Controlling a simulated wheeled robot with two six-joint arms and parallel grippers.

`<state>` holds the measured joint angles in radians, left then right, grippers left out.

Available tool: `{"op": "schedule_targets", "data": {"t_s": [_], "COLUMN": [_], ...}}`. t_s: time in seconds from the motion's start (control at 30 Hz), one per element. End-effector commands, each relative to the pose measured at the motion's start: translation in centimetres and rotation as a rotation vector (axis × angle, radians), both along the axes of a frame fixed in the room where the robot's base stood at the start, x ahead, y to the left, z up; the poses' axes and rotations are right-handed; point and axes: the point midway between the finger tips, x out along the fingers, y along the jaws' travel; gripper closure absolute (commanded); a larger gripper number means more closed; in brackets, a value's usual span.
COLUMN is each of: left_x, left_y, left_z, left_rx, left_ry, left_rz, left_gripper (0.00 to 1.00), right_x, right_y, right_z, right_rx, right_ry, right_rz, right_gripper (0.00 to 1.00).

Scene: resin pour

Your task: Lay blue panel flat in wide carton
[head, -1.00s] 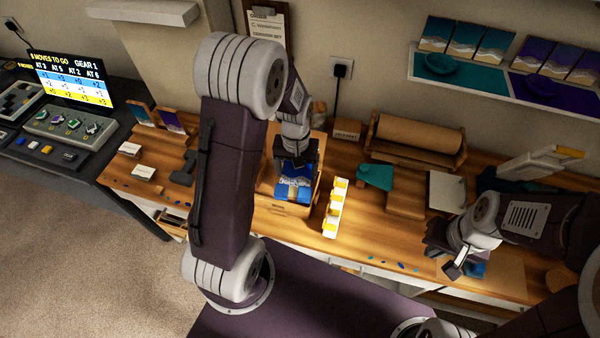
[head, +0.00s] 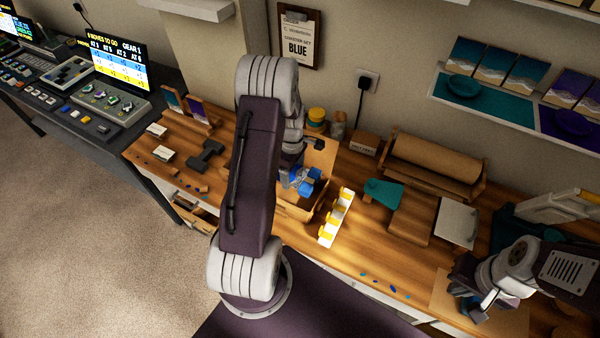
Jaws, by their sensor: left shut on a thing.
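The blue panel (head: 309,184) shows in part in the middle of the head view, at the opening of the wide carton (head: 296,212). It looks tilted, and I cannot tell whether it touches the carton. My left gripper (head: 299,174) comes down over the carton and is shut on the panel. My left arm hides much of the carton's left side and interior. My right gripper (head: 472,290) is low over the right part of the bench, above a brown sheet; its fingers are too unclear to read.
A white rack with yellow parts (head: 336,218) stands just right of the carton. A teal piece (head: 384,192), a wooden board (head: 412,217) and a paper roll (head: 432,161) lie further right. A clipboard (head: 299,38) reading BLUE hangs behind.

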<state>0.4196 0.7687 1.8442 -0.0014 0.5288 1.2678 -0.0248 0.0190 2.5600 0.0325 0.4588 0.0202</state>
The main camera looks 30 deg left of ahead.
Motion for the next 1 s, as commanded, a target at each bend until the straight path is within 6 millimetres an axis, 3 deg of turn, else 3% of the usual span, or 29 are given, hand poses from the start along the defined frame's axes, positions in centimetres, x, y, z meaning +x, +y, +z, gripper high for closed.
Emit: {"op": "schedule_targets", "data": {"t_s": [0.27, 0.6, 0.8, 1.0], "left_x": [0.0, 0.0, 0.0, 0.0], "left_y": [0.0, -0.1, -0.1, -0.1], "left_z": [-1.1, -5.9, -7.9, -8.2], "left_rx": [0.0, 0.0, 0.0, 0.0], "left_ry": [0.0, 0.001, 0.0, 0.0], "left_rz": [-0.003, -0.005, -0.005, -0.005], "left_gripper": [0.56, 0.56, 0.56, 0.56], "right_x": [0.0, 0.0, 0.0, 0.0], "right_y": [0.0, 0.0, 0.0, 0.0], "right_z": [-1.0, -5.3, -6.3, -6.3], "right_rx": [0.0, 0.0, 0.0, 0.0], "right_ry": [0.0, 0.0, 0.0, 0.0], "right_rz": [0.0, 0.0, 0.0, 0.0], "right_gripper": [1.0, 1.0, 1.0, 1.0]}}
